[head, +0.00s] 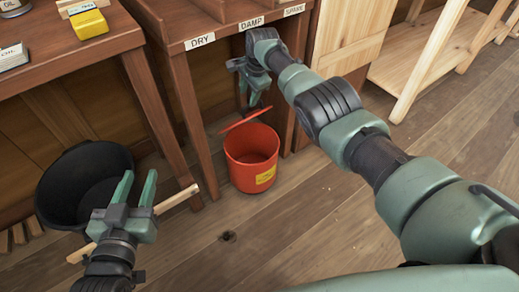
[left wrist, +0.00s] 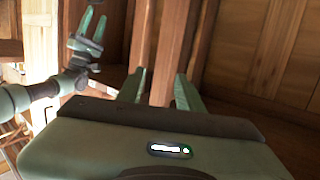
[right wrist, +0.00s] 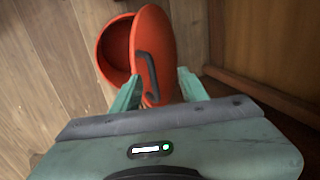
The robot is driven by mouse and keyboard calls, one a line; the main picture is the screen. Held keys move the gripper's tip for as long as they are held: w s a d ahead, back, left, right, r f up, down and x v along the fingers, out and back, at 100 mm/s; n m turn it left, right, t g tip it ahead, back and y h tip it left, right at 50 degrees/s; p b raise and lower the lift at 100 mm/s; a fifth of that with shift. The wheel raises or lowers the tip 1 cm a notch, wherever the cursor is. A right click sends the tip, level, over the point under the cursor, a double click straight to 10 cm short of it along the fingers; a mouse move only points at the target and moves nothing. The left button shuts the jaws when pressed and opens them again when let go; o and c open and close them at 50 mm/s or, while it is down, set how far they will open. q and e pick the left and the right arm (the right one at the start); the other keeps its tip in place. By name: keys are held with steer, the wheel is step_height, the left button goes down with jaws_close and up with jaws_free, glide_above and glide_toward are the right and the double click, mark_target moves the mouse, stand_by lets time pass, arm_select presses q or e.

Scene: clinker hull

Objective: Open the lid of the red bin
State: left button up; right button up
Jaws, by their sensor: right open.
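The red bin (head: 250,172) stands on the floor at the front of the bench bay, with a yellow label on its side. Its lid (head: 243,119) is tilted up at the back, and the bin's inside shows. In the right wrist view the lid (right wrist: 162,45) is swung away from the bin's mouth (right wrist: 113,50), with a black handle (right wrist: 147,78) on it. My right gripper (head: 246,84) is open, above and behind the lid; its fingers (right wrist: 158,88) lie either side of the lid's near part. Contact is unclear. My left gripper (head: 136,186) is open and empty.
A black tub (head: 75,185) stands left of the bin, behind my left gripper, with a wooden stick (head: 178,198) nearby. Bench legs flank the bin. Labels DRY, DAMP (head: 251,23) and SPARE mark the shelf edge above.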

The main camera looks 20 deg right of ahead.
arm_select(q)
steer(key=s+a+f+g+y+p, duration=0.3)
steer(key=s+a+f+g, duration=0.2)
steer(key=s+f+g, duration=0.5)
steer(key=s+f, duration=0.3)
steer(key=shift+s+a+n+p, duration=0.2)
steer(key=shift+n+p, duration=0.1)
steer(key=shift+p, duration=0.05)
arm_select(e)
steer(key=shift+v, duration=0.9)
